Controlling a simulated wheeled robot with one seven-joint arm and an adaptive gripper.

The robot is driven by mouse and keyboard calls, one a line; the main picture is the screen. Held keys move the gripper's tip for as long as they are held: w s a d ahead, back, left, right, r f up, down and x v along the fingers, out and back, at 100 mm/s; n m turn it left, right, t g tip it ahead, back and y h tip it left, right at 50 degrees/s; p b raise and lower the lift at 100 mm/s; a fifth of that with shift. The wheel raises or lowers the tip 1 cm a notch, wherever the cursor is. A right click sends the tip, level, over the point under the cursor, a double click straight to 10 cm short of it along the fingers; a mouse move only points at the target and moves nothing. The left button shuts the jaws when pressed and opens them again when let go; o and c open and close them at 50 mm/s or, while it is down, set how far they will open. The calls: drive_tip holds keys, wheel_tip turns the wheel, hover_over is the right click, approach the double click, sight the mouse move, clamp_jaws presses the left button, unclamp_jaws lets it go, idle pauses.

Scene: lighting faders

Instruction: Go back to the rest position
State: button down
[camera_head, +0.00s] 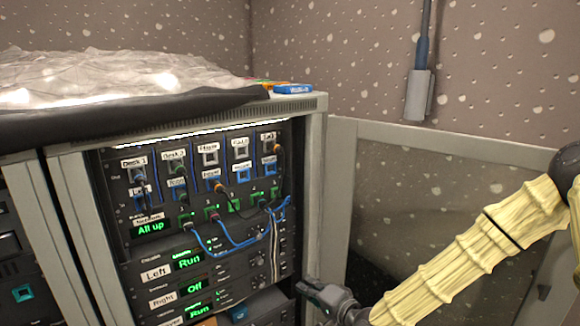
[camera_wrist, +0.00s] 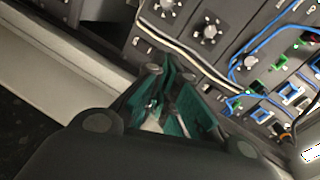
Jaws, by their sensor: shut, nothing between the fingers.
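My gripper (camera_head: 318,296) is in the lower right of the head view, beside the right edge of the rack. It is shut and empty. In the wrist view my gripper (camera_wrist: 172,92) shows its green finger pads together, with the rack panel behind it. The rack panel (camera_head: 140,215) carries labelled faders and buttons, with labels such as Deck 1 and House on top. Its display (camera_head: 151,228) reads "All up" in green. Lower units labelled Left and Right show "Run" and "Off". I cannot tell from the pictures whether the fingertips touch the rack.
Blue cables (camera_head: 235,245) and a pale cable hang across the panel front near my gripper. Crumpled clear plastic (camera_head: 110,75) covers the rack top. A grey box (camera_head: 418,95) hangs at the wall.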

drive_tip(key=s+d+f+n+g+h, duration=0.2)
drive_tip(key=s+f+g, duration=0.1)
drive_tip(key=s+f, duration=0.7)
drive_tip(key=s+d+f+n+g+h, duration=0.25)
drive_tip(key=s+f, duration=0.55)
drive_tip(key=f, duration=0.4)
drive_tip(key=s+d+f+n+g+h+b, duration=0.1)
drive_tip(key=s+d+f+g+h, duration=0.15)
drive_tip(key=s+d, duration=0.4)
drive_tip(key=s+d+f+n+g+h, duration=0.1)
drive_tip(key=s+d+f+g, duration=0.2)
drive_tip(key=s, duration=0.7)
drive_tip(key=s+d+f+n+g+h+b, duration=0.1)
drive_tip(key=s+d+f, duration=0.35)
drive_tip(key=s, duration=0.45)
wheel_tip(320, 180, up, 38)
drive_tip(key=p, duration=3.8)
drive_tip(key=shift+w+a, duration=0.15)
drive_tip(key=shift+w, duration=0.15)
